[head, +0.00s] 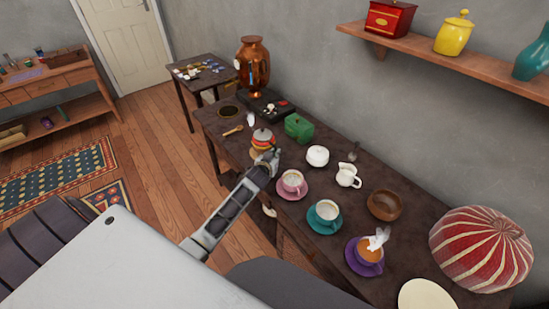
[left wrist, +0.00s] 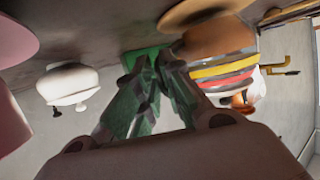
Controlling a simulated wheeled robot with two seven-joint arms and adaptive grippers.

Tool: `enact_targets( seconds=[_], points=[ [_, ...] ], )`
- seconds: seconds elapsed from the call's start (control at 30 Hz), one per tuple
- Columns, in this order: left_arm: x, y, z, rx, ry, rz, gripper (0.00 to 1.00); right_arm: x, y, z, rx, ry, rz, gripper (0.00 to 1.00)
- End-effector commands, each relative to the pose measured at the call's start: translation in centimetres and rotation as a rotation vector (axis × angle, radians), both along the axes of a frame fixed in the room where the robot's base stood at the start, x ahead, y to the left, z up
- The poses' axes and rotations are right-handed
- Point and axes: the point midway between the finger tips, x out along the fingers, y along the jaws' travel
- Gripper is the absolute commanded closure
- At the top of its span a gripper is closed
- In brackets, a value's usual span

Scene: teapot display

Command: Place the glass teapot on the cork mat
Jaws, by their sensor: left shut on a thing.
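The glass teapot (head: 263,138) appears as a small rounded pot with red, yellow and grey bands and a pale lid. It also shows upside down in the left wrist view (left wrist: 222,68), with brown at its base. The tan round cork mat (head: 262,152) shows directly under it, also in the left wrist view (left wrist: 208,10); I cannot tell if they touch. My left gripper (head: 272,157) is at the teapot's near right side, fingers (left wrist: 152,68) closed together beside its body, apparently on its handle, which they hide. My right gripper is not in view.
A green box (head: 298,127), white sugar bowl (head: 317,156) and pink cup (head: 292,183) stand close on the right. A wooden spoon (head: 232,131) and a dark round item (head: 230,111) lie to the left. The copper urn (head: 253,64) stands behind.

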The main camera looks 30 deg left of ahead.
Motion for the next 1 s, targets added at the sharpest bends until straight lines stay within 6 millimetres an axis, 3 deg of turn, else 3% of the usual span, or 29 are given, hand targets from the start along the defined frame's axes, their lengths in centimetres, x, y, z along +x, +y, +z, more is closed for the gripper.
enact_targets(
  seconds=[0.57, 0.6, 0.73, 1.0],
  points=[
    [0.17, 0.03, -0.66, 0.004, -0.007, -0.002, 1.0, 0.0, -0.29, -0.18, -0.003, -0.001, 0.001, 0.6],
    [0.01, 0.02, -0.98, 0.001, -0.001, 0.0, 0.85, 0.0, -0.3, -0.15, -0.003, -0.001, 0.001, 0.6],
    [0.01, 0.03, -0.97, 0.001, -0.001, 0.0, 0.69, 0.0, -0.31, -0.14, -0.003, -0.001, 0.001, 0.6],
    [0.01, 0.03, -0.97, 0.001, -0.001, 0.0, 0.69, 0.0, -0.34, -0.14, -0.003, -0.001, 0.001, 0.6]
  ],
)
